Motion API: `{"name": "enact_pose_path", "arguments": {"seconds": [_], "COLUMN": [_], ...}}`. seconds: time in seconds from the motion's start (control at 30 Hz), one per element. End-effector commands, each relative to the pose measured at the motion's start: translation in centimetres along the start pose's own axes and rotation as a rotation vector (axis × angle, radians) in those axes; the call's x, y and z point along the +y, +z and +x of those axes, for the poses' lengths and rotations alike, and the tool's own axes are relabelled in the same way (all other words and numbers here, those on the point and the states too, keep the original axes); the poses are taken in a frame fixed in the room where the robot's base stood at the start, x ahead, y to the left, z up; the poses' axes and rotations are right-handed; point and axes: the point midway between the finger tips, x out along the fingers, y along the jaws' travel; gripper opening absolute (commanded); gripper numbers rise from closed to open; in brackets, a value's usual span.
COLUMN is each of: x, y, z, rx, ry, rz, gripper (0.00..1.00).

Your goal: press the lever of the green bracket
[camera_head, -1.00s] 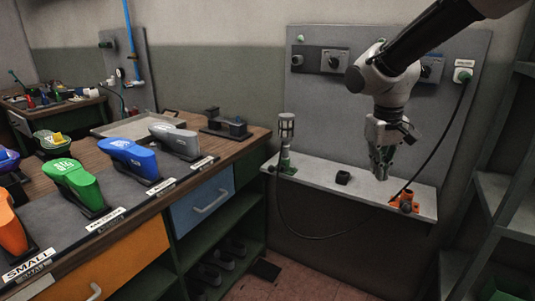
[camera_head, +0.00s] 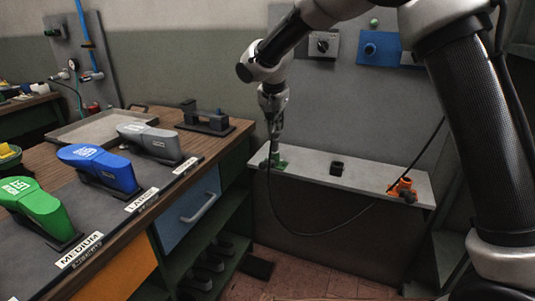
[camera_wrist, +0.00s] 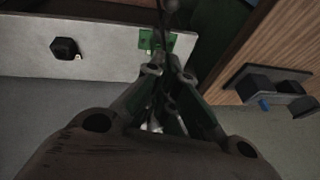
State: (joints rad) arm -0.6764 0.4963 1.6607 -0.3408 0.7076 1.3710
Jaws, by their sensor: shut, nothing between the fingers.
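The green bracket (camera_head: 279,161) stands on the left end of the grey wall shelf (camera_head: 340,172). My gripper (camera_head: 274,128) is shut and empty, pointing down just above the bracket. In the wrist view the green bracket (camera_wrist: 152,40) shows just beyond my fingers (camera_wrist: 165,68), at the shelf's edge. My gripper and its fingers cover much of the bracket, so I cannot make out its lever or tell whether my fingertips touch it.
A small black block (camera_head: 337,168) sits mid-shelf, and an orange bracket (camera_head: 402,187) stands at its right end. A black cable hangs along the shelf front. The wooden workbench (camera_head: 120,252) with shoe forms (camera_head: 104,168) is close on the left.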

Motion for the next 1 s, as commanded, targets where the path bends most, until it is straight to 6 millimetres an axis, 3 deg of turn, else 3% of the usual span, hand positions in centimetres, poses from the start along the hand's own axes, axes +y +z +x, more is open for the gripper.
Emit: {"name": "enact_pose_path", "arguments": {"seconds": [0.37, 0.47, 0.87, 1.0], "x": [0.1, 0.1, 0.1, 0.1], "y": [0.0, 0.0, 0.1, 1.7], "z": [0.7, 1.9, 10.3, 11.7], "rx": [-0.001, -0.001, -0.002, -0.002], "ry": [0.002, 0.003, 0.003, 0.002], "rz": [-0.001, -0.001, -0.001, -0.004], "gripper": [0.0, 0.0, 0.0, 0.0]}}
